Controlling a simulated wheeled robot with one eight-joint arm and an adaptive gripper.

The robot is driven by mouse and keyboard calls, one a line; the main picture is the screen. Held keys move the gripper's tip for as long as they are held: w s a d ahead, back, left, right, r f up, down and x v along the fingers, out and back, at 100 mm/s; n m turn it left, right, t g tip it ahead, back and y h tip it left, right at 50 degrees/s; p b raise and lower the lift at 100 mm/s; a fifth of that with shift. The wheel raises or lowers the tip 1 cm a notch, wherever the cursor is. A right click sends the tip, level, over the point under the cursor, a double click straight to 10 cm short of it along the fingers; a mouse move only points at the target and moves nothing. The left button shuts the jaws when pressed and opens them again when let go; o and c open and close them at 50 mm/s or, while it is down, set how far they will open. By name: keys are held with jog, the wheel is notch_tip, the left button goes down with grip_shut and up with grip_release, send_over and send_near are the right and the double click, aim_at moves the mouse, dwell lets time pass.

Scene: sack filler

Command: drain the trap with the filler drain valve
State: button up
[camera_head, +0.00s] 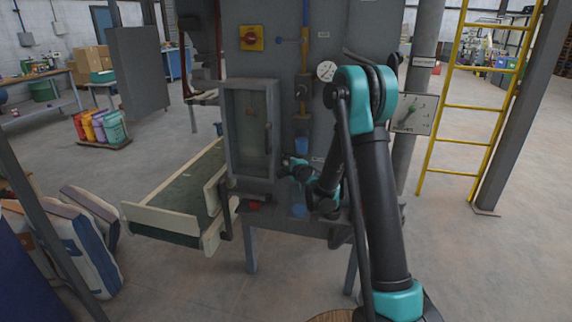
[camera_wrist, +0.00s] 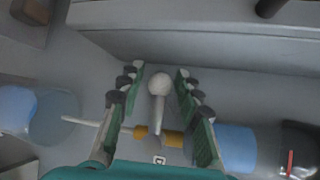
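A pale lever with a round knob (camera_wrist: 159,84) stands between my gripper's fingers in the wrist view. Its lower end meets a small brass-coloured fitting (camera_wrist: 150,132), likely the drain valve. A clear bowl with blue in it (camera_wrist: 55,115), perhaps the trap, lies to the left. A blue cylinder (camera_wrist: 237,147) lies to the right. My gripper (camera_wrist: 160,76) is open, with green-padded fingers either side of the knob and visible gaps on both sides. In the head view my gripper (camera_head: 287,163) is at the filler's front, between two blue parts (camera_head: 302,146); the lever is hidden there.
The grey filler cabinet (camera_head: 270,60) carries a windowed door (camera_head: 250,130) left of my gripper and a gauge (camera_head: 326,71) above. A grey ledge (camera_wrist: 200,45) crosses the wrist view beyond the knob. A conveyor (camera_head: 190,190) extends left; a yellow ladder (camera_head: 470,105) stands right.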

grip_shut()
jog(key=shift+f, duration=0.15)
jog(key=d+f+n+g+h, duration=0.1)
jog(key=n+h, duration=0.1)
jog(key=f+n+g+h, duration=0.1)
jog(key=f+n+h, duration=0.1)
jog(key=d+f+n+g+h, duration=0.1)
jog(key=n+h, duration=0.1)
jog(key=h, duration=0.1)
jog(key=shift+s+d+f+g, duration=0.35)
jog(key=shift+f+g, duration=0.05)
jog(key=shift+s+d+f+n+g+h, duration=0.15)
jog(key=shift+d+f+n+g+h, duration=0.1)
jog(key=shift+d+n+h, duration=0.55)
jog(key=shift+s+d+f+n+g+h, duration=0.2)
jog(key=shift+d+n+h, duration=0.3)
jog(key=shift+h, duration=0.5)
jog(key=shift+o, duration=1.7)
grip_release()
